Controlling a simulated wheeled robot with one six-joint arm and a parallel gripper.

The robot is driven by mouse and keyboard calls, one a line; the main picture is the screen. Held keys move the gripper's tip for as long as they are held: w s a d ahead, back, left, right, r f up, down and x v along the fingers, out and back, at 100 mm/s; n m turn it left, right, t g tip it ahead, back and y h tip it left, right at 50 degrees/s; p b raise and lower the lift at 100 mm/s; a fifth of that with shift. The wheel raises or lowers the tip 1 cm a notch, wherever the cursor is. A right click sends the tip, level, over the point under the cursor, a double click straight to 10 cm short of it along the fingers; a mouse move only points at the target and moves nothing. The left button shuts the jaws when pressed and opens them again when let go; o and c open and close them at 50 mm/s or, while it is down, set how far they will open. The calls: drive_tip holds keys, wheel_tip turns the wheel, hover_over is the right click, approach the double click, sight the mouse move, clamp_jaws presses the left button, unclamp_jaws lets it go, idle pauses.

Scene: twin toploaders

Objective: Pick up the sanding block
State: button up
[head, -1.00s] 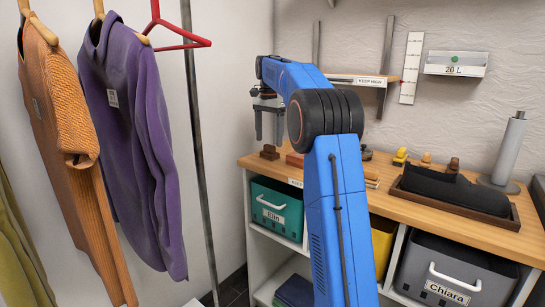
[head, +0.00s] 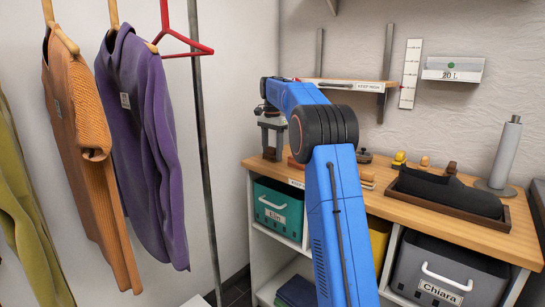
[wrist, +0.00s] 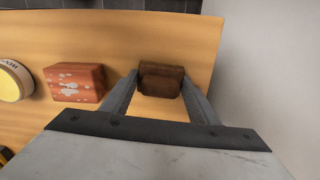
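A small dark brown block, which looks like the sanding block (wrist: 161,80), sits on the wooden worktop near its left end. In the wrist view it lies between the two grey fingers of my gripper (wrist: 160,85). The fingertips are beside its left and right sides, with little or no gap; I cannot tell whether they touch it. In the head view my gripper (head: 272,154) points down at the worktop's left end, with its fingers around the block, which is mostly hidden there. The fingers stand apart, and no squeeze shows.
A reddish block with white stains (wrist: 75,83) lies just left of the gripper in the wrist view, with a round tin (wrist: 12,80) beyond it. The worktop (head: 385,207) also holds a dark tray (head: 450,204) and a grey roll (head: 506,152). A shelf (head: 345,84) hangs behind my arm.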

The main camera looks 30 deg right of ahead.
sight(272, 147)
wheel_tip(272, 147, up, 10)
idle(0.8)
